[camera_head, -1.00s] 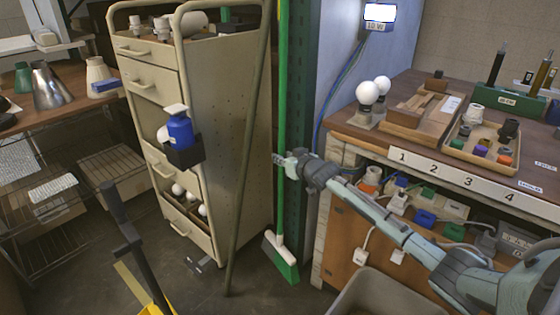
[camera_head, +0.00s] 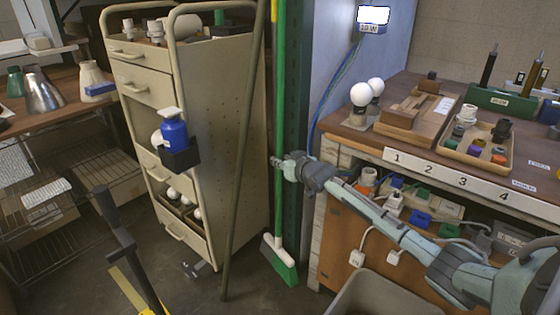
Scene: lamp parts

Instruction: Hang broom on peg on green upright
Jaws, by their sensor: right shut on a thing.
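The broom (camera_head: 279,130) has a long green handle, a pale collar and a green brush head (camera_head: 284,268) low down near the floor. It stands nearly upright just in front of the dark green upright (camera_head: 297,150). The top of its handle runs out of the picture. My right gripper (camera_head: 277,162) reaches in from the right and is shut on the broom handle at about mid-height. I cannot make out the peg. My left gripper does not show.
A beige drawer cart (camera_head: 225,110) stands left of the broom, with a brown pole (camera_head: 240,160) leaning before it. A workbench (camera_head: 350,140) with trays and bulbs is at right. A grey bin (camera_head: 385,295) and a yellow object with a dark lever (camera_head: 125,245) stand in front.

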